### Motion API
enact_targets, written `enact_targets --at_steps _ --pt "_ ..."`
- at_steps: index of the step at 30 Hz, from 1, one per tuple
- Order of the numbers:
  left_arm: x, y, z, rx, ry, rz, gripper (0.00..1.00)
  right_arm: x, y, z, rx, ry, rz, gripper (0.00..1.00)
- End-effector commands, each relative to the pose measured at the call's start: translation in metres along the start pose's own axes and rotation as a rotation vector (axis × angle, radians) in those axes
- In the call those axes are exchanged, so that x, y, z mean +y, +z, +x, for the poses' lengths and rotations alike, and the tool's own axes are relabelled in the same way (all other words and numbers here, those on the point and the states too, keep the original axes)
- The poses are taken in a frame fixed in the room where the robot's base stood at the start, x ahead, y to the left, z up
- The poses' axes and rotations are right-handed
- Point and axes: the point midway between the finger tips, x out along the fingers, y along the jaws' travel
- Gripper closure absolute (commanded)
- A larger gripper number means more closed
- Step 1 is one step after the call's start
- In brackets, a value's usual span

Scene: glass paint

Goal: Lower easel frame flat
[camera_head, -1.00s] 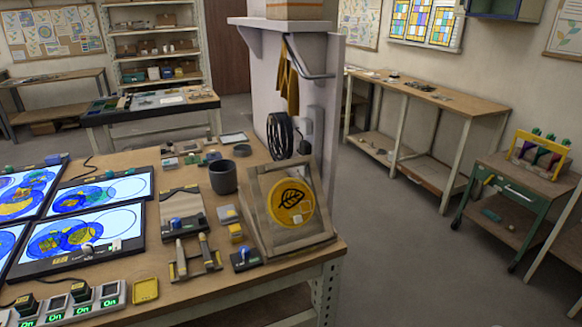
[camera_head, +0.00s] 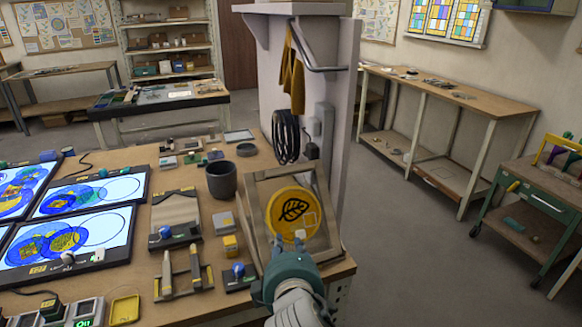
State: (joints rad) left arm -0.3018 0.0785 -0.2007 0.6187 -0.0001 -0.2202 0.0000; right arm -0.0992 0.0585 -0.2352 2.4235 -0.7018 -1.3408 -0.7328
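The easel frame (camera_head: 257,201) stands tilted up at the right end of the workbench (camera_head: 140,291). It holds a round yellow glass disc (camera_head: 291,211) with a dark leaf drawn on it. My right gripper (camera_head: 288,246) is in front of the frame's lower edge, its fingers pointing up at the disc. The fingers look apart, with no object seen between them. I cannot tell whether they touch the frame. My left gripper is out of view.
Left of the frame are a dark cup (camera_head: 221,180), a yellow block (camera_head: 230,246), a blue-knobbed tool (camera_head: 238,272) and a wooden rack (camera_head: 183,280). Lit panels (camera_head: 75,240) fill the left side. A white partition (camera_head: 340,110) rises behind the frame.

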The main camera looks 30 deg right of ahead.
Motion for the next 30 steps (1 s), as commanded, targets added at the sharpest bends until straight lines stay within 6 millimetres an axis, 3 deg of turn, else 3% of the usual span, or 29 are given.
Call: enact_targets --at_steps 1,3,7,13,24,30 --pt "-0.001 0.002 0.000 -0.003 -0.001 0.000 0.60 0.032 -0.011 -0.001 0.002 0.086 -0.052 0.74" --pt "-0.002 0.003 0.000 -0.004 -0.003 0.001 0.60 0.071 -0.020 -0.005 -0.013 0.196 -0.133 0.74" --pt "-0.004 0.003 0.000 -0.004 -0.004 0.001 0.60 0.117 -0.030 -0.016 -0.048 0.328 -0.236 0.74" --pt "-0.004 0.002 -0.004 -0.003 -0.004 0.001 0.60 0.135 -0.032 -0.007 -0.065 0.364 -0.271 0.74" --pt "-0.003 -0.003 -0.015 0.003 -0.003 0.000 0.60 0.159 -0.030 0.057 -0.064 0.361 -0.267 0.74" --pt "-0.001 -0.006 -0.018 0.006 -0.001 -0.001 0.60 0.165 -0.030 0.077 -0.063 0.360 -0.266 0.74"
